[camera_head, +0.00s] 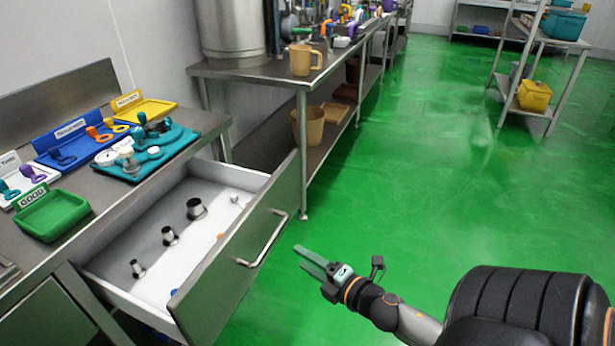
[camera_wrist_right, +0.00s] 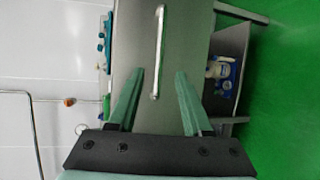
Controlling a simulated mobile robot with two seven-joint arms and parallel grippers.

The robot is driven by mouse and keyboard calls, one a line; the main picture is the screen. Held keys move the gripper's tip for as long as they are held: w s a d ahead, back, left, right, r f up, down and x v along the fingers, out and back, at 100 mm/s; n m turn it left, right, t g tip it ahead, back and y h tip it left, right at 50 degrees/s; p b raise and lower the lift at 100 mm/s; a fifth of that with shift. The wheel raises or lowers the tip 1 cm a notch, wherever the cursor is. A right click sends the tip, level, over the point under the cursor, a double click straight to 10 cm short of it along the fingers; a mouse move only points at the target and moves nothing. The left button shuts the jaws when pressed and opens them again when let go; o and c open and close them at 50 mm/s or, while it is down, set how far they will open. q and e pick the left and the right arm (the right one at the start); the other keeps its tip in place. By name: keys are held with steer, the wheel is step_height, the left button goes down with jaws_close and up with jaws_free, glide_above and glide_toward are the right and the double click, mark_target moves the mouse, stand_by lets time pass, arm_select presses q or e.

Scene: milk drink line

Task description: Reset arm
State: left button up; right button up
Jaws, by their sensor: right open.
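My right gripper (camera_head: 312,262) is open and empty in the head view, in the air over the green floor, a little right of the open drawer's front. Its two pale green fingers also show spread apart in the right wrist view (camera_wrist_right: 158,92), with the drawer front and handle beyond them. The drawer (camera_head: 228,262) is pulled out, and its metal handle (camera_head: 263,240) is clear of the gripper. Several metal weight-like pieces stand inside the drawer. My left gripper is not in view.
The steel table (camera_head: 95,185) holds a green tray (camera_head: 52,214), a blue tray (camera_head: 42,140), a yellow tray (camera_head: 150,110) and a teal mat (camera_head: 182,138) with parts. A second table with a tan jug (camera_head: 301,60) stands behind.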

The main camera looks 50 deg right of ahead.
steer(key=shift+s, duration=0.15)
stand_by(0.4)
steer(key=s+a+f+m+g+y, duration=0.1)
steer(key=s+a+f+m+g, duration=0.15)
steer(key=a+f+m, duration=0.4)
steer(key=s+a+f+m+g+y, duration=0.15)
steer(key=s+a+m, duration=0.25)
steer(key=a, duration=0.5)
steer(key=s+a+f+m+g+y, duration=0.1)
steer(key=s+a+f+m+g, duration=0.25)
steer(key=a+m, duration=0.35)
arm_select(q)
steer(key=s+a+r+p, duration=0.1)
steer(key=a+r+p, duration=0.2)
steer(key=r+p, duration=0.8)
steer(key=p, duration=0.3)
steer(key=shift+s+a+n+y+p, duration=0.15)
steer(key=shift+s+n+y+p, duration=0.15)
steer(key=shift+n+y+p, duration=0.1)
arm_select(e)
steer(key=d+r+t+h, duration=0.1)
steer(key=d+r, duration=0.2)
steer(key=r, duration=0.7)
steer(key=shift+s+r+n, duration=0.25)
steer(key=shift+s+n, duration=0.1)
steer(key=shift+s, duration=0.05)
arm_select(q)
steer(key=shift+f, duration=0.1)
arm_select(e)
steer(key=shift+d, duration=0.15)
